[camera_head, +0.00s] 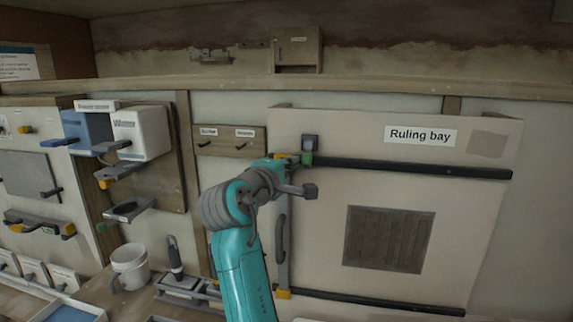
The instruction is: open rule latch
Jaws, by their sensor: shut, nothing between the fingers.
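The Ruling bay panel (470,215) stands on the wall, with a dark horizontal rail (410,169) across its upper part. A small dark block with green on it (308,148) sits at the rail's left end; it may be the rule latch, but I cannot tell for sure. Below it, a vertical rule with a grey handle (282,240) runs down the panel's left side to a yellow lower end. My wrist hides part of the rule.
A labelled hook board (230,141) is left of the panel. Farther left are a blue box (84,132) and a white box (145,133). A white mug (129,265) stands at lower left. A second dark rail (380,303) runs along the bottom. The panel's right side is clear.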

